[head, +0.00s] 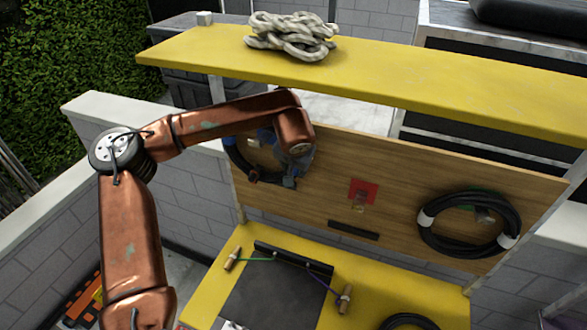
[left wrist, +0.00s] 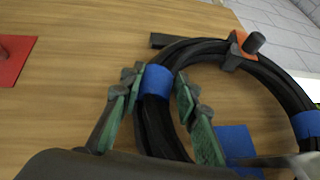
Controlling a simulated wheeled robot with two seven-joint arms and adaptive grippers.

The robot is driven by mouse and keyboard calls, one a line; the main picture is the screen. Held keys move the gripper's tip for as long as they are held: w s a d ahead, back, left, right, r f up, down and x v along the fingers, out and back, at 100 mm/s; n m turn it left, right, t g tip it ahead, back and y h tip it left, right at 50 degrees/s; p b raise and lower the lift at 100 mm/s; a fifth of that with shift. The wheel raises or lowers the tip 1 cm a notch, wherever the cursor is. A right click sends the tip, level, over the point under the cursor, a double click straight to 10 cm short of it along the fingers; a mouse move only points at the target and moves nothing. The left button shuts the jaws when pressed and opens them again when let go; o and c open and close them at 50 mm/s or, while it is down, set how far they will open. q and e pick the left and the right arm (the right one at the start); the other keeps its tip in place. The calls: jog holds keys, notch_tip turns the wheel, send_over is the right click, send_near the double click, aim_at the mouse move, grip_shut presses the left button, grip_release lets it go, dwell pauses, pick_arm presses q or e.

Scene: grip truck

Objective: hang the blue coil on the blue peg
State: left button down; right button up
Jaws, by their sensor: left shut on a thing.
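The blue coil (left wrist: 277,65) is a black cable ring with blue bands. It shows partly in the head view (head: 239,168) against the left part of the wooden board, partly hidden by my left arm. My left gripper (left wrist: 158,85) is shut on the coil at a blue band, with green-padded fingers on either side. The blue peg's plate (left wrist: 235,145) shows inside the ring in the left wrist view; a pale peg end (left wrist: 305,162) is at the lower right edge. In the picture the ring surrounds the peg; whether it rests on it I cannot tell. My right gripper is out of view.
A red plate (head: 363,191) is mid-board. A black coil with white bands (head: 428,240) hangs at right. A yellow shelf (head: 430,80) with a rope pile (head: 290,36) is above. Wooden-handled tools (head: 345,299) lie below. An orange piece (left wrist: 238,38) shows by the ring.

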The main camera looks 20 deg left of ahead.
pick_arm(q)
jog(key=shift+s+a+f, duration=0.1)
jog(key=shift+s+f, duration=0.1)
jog(key=shift+f, duration=0.6)
jog(key=c, duration=1.9)
grip_release()
jog(key=o, duration=0.4)
jog(key=shift+w+a+f, duration=0.15)
jog(key=shift+w, duration=0.15)
jog(key=shift+c, duration=0.2)
jog(key=shift+o, duration=0.8)
jog(key=shift+w+a, duration=0.2)
jog(key=shift+s+d+r, duration=0.15)
jog(key=shift+s+r, duration=0.05)
jog(key=shift+r, duration=0.05)
jog(key=shift+f, duration=0.1)
jog(key=v, duration=0.7)
jog(key=shift+r, duration=0.35)
